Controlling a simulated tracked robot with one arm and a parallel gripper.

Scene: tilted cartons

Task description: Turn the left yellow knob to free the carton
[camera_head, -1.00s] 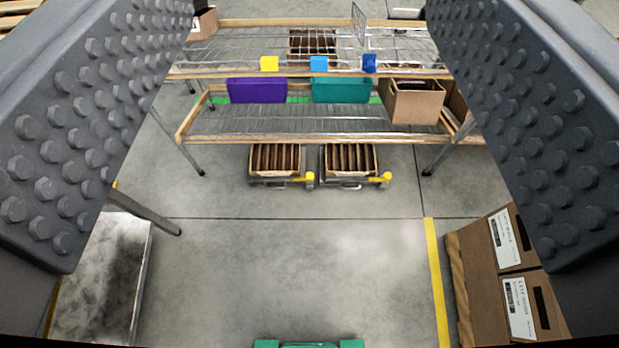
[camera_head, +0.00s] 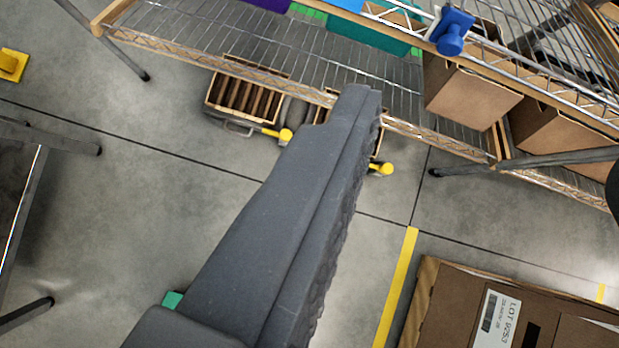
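The left carton (camera_head: 245,92) is a brown slatted box tilted in a low holder on the floor, under the front edge of the wire rack. Its yellow knob (camera_head: 286,134) sticks out at its lower right. The right carton is mostly hidden behind my gripper finger and the rack edge; its yellow knob (camera_head: 384,168) shows just right of the finger. One finger of my gripper (camera_head: 352,115) crosses the middle, its studded pad facing right with nothing against it. The other finger is not clearly seen; a dark shape cuts in at the right edge. The left knob is left of the visible finger.
A wire rack (camera_head: 185,48) spans the top with a teal bin (camera_head: 370,42), a blue piece (camera_head: 452,32) and a brown box (camera_head: 468,92). Labelled cartons (camera_head: 455,300) stand lower right beside a yellow floor line (camera_head: 398,285). Metal legs stand at left. Floor between is clear.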

